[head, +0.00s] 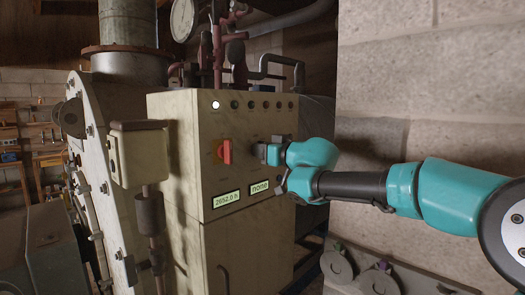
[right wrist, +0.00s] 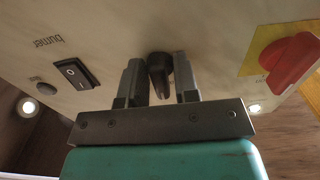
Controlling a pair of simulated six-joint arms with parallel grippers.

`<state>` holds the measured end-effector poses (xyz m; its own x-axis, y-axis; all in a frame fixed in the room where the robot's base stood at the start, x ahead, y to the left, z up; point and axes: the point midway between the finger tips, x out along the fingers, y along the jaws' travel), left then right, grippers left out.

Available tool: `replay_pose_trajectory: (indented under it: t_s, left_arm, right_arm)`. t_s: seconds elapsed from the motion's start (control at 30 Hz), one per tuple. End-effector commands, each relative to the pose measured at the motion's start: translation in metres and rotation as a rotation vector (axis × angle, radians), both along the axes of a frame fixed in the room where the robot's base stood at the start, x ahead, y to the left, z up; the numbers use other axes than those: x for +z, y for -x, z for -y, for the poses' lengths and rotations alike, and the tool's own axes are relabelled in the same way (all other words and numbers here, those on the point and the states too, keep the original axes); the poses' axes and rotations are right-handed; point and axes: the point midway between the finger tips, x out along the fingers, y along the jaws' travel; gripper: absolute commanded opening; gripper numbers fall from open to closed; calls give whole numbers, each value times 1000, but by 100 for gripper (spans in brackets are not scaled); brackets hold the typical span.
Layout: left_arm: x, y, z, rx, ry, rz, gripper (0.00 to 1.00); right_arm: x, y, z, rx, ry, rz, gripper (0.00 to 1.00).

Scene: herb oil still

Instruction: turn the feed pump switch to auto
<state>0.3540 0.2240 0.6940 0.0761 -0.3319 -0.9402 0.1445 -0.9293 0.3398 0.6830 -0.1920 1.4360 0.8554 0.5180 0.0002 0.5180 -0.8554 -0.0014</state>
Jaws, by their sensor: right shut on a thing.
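The feed pump switch shows in the right wrist view as a black turning knob (right wrist: 159,72) on the cream panel; its own label cannot be read. My right gripper (right wrist: 160,82) is shut on this knob, with one grey finger on each side of it. In the head view my right gripper (head: 264,153) is at the front of the cream control cabinet (head: 215,170), and its fingers hide the knob. Which position the knob points to cannot be told. My left gripper is not in view.
A red rotary switch (head: 226,152) on a yellow plate is left of my right gripper. A rocker switch (right wrist: 74,73) marked "burner" is close by. Small lamps (head: 235,104) line the panel top; displays (head: 226,199) sit below. A block wall (head: 430,80) is to the right.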

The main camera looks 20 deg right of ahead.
Motion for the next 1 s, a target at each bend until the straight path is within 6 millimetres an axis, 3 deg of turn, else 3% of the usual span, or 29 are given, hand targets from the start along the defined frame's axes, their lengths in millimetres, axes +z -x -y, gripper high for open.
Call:
replay_pose_trajectory:
  t_s: [0.13, 0.17, 0.27, 0.67, 1.0]
  left_arm:
    - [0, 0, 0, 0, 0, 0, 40]
    - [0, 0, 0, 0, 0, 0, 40]
    - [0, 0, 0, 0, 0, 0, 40]
    - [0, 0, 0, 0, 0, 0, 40]
    - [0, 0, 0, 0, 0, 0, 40]
  right_arm:
    - [-1, 0, 0, 0, 1, -1, 5]
    - [-1, 0, 0, 0, 1, -1, 31]
    - [-1, 0, 0, 0, 1, 0, 40]
    - [0, 6, 4, 0, 1, 1, 40]
    - [0, 48, 30, -2, 2, 1, 40]
